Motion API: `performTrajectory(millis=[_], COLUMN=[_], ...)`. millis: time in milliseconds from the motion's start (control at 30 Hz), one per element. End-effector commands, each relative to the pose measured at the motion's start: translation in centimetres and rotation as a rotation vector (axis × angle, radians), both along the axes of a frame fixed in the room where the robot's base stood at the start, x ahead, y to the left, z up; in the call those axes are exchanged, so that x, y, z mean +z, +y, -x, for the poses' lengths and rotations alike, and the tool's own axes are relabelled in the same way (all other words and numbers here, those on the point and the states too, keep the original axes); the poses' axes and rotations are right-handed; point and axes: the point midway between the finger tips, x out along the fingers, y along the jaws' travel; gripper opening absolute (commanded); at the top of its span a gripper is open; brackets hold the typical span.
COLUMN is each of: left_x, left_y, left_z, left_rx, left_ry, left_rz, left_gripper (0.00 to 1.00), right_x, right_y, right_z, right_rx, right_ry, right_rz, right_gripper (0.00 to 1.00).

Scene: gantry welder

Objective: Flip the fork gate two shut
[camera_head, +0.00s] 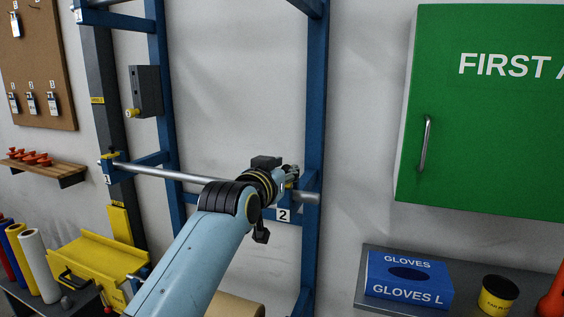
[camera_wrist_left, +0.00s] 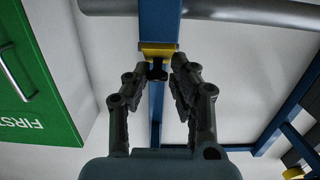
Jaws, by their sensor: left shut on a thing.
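Fork gate two is the yellow piece (camera_wrist_left: 158,48) with a small black knob (camera_wrist_left: 157,72), on the blue post in the left wrist view. My left gripper (camera_wrist_left: 161,75) has its fingers on either side of the knob and is shut on it. In the head view my left gripper (camera_head: 291,174) is at the right blue post, above the label 2 (camera_head: 283,215); my wrist hides most of the gate there. A steel bar (camera_head: 170,174) runs across to this post, and its end shows just past it. My right gripper is not in view.
A green first aid cabinet (camera_head: 490,110) hangs right of the post. Below it a grey shelf (camera_head: 367,262) holds a blue glove box (camera_head: 408,280) and a yellow-banded pot (camera_head: 497,295). A grey box (camera_head: 146,91) is on the left upright.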

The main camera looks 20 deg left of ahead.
Motion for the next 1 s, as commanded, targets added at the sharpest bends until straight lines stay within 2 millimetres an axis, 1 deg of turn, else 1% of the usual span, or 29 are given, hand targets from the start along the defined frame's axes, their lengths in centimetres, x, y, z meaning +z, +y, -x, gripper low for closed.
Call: performTrajectory(millis=[33,100,200,600,800,1000], left_x=[0.5,0.5,0.3,-0.2,-0.5,-0.6], left_y=[-0.1,-0.2,-0.2,-0.3,-0.4,-0.4], left_z=[-0.1,-0.3,-0.6,-1.6,-1.9,-2.0], left_rx=[-0.002,-0.002,-0.002,-0.004,-0.005,-0.006], left_ry=[0.037,0.087,0.167,0.468,0.565,0.614], left_rz=[0.004,0.004,0.001,-0.008,-0.01,-0.012], left_gripper=[0.0,0.0,0.0,0.0,0.0,0.0], right_x=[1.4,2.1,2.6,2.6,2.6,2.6], right_y=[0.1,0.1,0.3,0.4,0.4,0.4], right_z=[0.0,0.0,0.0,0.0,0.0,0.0], right_rx=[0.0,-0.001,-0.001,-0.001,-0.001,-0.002], right_ry=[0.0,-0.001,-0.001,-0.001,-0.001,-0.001], right_rz=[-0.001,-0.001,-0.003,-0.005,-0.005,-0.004], right_gripper=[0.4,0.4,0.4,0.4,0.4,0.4])
